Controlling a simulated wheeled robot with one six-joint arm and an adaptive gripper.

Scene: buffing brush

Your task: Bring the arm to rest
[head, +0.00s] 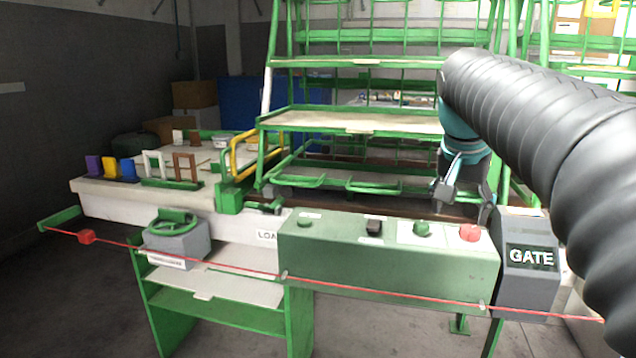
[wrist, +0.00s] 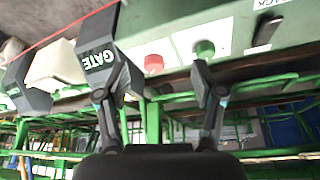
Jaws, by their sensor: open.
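My gripper (head: 464,208) points downward behind the right part of the green control box (head: 330,262) in the head view. Its two fingers are spread apart with nothing between them. In the wrist view my gripper (wrist: 152,82) also shows open and empty, with the red button (wrist: 153,64) and the green knob (wrist: 204,49) seen beyond the fingertips. The left finger overlaps the dark GATE box (wrist: 102,55) in that view. Whether any finger touches the box or panel I cannot tell.
A green handwheel (head: 173,224) sits on a grey housing at the left. A red cord (head: 240,270) runs across the front. A green shelf rack (head: 360,122) stands behind. Coloured pieces and small frames (head: 185,166) stand on the left bench. A yellow rail (head: 236,155) stands beside the rack.

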